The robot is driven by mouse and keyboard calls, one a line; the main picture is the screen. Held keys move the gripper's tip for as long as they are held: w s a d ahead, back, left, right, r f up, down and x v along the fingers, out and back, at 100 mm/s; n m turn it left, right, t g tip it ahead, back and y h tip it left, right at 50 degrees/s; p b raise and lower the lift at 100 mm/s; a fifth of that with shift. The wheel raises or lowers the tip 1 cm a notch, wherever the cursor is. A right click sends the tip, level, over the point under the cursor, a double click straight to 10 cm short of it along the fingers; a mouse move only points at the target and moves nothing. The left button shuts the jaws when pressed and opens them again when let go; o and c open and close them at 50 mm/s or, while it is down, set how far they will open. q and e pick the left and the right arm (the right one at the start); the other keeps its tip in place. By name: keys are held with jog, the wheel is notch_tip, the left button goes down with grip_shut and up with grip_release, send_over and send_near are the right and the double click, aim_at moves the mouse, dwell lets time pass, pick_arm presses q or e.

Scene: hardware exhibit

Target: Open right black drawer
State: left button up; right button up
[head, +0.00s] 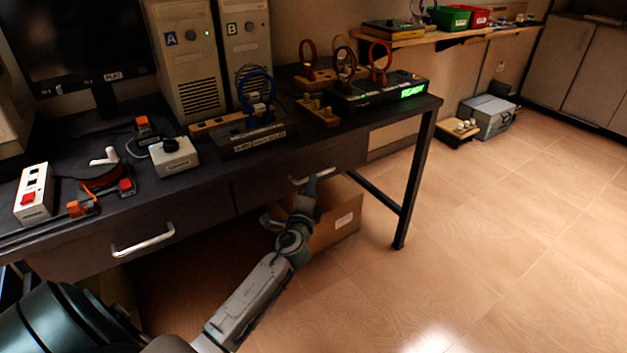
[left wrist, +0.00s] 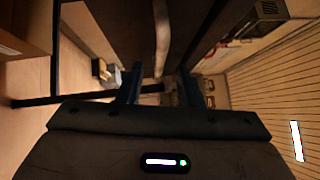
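The right black drawer (head: 255,190) is under the dark desk, its front appearing flush with the desk. Its silver bar handle (head: 297,181) is partly covered by my left gripper (head: 312,182), which reaches up to it from below. In the left wrist view, the handle (left wrist: 161,40) runs as an upright bar between the two blue fingers of my left gripper (left wrist: 160,88). The fingers are apart, with a visible gap on each side of the bar. My right gripper is not in view.
A second drawer with a silver handle (head: 143,240) is at left. A cardboard box (head: 335,222) stands on the floor below the right drawer, behind my left arm. A desk leg (head: 414,185) is to the right.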

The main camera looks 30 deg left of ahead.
pick_arm(q)
jog(key=shift+x, duration=1.65)
grip_shut()
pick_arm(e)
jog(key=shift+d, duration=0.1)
